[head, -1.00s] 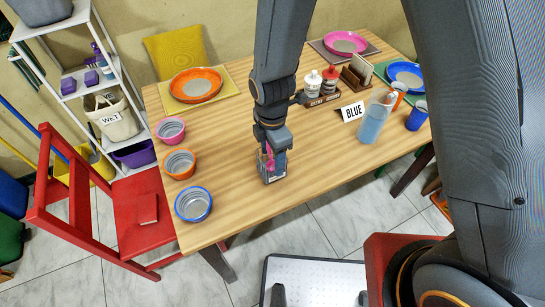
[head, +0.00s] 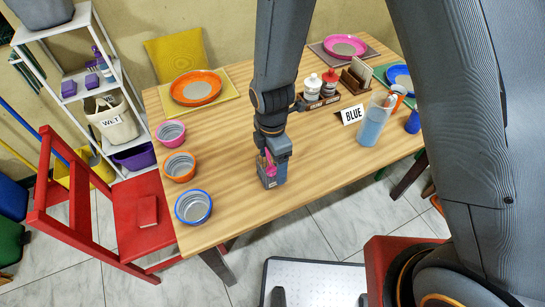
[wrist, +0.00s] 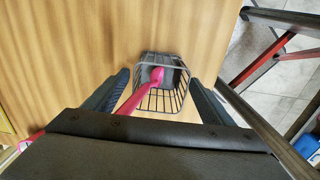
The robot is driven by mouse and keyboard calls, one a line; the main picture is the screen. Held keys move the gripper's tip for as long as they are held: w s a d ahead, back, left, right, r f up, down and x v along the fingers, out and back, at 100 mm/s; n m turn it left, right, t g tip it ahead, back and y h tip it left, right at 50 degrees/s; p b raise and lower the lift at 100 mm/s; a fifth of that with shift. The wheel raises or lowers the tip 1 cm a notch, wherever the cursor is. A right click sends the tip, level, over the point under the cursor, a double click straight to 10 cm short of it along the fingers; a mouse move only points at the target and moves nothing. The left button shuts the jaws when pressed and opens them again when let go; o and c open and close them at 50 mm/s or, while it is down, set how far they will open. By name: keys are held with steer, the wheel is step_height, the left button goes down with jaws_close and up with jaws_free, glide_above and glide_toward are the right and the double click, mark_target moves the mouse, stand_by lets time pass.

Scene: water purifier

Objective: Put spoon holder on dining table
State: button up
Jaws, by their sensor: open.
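The spoon holder (head: 268,182) is a small dark wire basket standing on the wooden dining table (head: 240,215) near its front edge. A pink spoon (wrist: 238,103) sticks out of it. In the wrist view the basket (wrist: 180,103) lies between my two fingers, with the wood surface around it. My gripper (head: 275,158) is directly over the holder, with its fingers (wrist: 158,78) open on either side and a gap to the basket on each side. My gripper hides part of the holder in the head view.
Pink, orange and blue bowls (head: 193,206) line the table's left edge. A red chair (head: 125,205) is at left. The table's middle is clear.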

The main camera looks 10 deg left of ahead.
step_height(320, 180, up, 12)
steer(key=b, duration=0.2)
steer(key=shift+r+b, duration=0.15)
steer(key=shift+b, duration=0.25)
steer(key=s+d+r+m, duration=0.1)
steer(key=d+r+m, duration=0.1)
steer(key=d+m, duration=1)
steer(key=s+d+r+m+t, duration=0.1)
steer(key=d+r+m, duration=0.1)
steer(key=d+m, duration=1)
steer(key=shift+s+d+r, duration=0.15)
steer(key=shift+s+r, duration=0.1)
steer(key=shift+r, duration=0.1)
